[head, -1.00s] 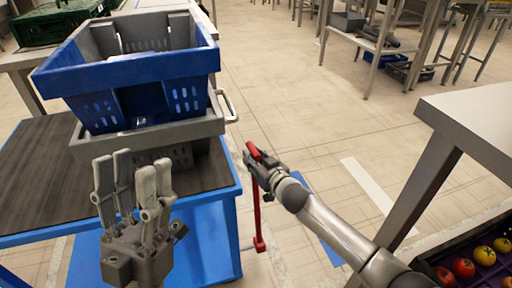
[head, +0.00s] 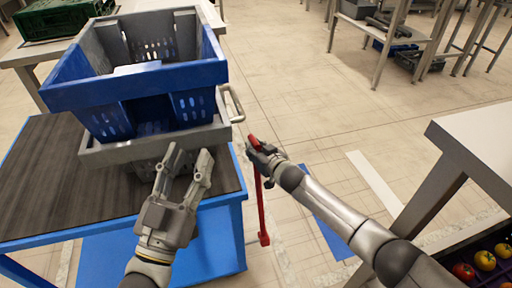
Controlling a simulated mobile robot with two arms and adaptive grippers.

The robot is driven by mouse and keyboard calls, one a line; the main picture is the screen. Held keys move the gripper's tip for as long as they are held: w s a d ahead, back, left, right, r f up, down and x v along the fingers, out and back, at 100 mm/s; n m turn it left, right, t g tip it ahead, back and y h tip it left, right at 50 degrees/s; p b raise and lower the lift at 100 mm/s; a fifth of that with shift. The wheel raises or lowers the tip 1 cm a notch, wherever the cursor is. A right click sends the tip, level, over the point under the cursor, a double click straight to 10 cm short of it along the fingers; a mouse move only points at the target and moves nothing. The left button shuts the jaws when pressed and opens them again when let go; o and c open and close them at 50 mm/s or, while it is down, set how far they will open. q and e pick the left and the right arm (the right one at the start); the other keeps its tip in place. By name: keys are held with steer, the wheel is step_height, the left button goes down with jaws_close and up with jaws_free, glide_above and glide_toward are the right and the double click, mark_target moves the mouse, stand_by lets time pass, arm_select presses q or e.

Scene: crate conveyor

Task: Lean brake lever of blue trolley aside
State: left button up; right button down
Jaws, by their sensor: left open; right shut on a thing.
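The blue trolley (head: 60,236) stands at the left with a dark ribbed top. Its red brake lever (head: 263,210) stands beside the trolley's right side, nearly upright, with its foot low by the floor. My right gripper (head: 259,151) is shut on the top end of the lever, and its fingers hide part of the handle. My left gripper (head: 188,158) is open and empty in front of the grey crate on the trolley, its fingers pointing up toward that crate. I cannot tell whether the fingers touch it.
A blue crate (head: 150,78) sits on a grey crate (head: 110,153) on the trolley. A metal handle (head: 236,104) shows beside them. A table corner (head: 480,135) is at the right, above a tray with tomatoes (head: 485,260).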

steer(key=shift+a+r, duration=0.1)
steer(key=shift+r, duration=0.05)
steer(key=c, duration=1.6)
jaws_free()
steer(key=shift+c, duration=0.2)
steer(key=o, duration=0.4)
steer(key=shift+w+a+f, duration=0.2)
steer(key=shift+w, duration=0.05)
steer(key=shift+c, duration=0.2)
steer(key=shift+d, duration=0.2)
steer(key=shift+s, duration=0.15)
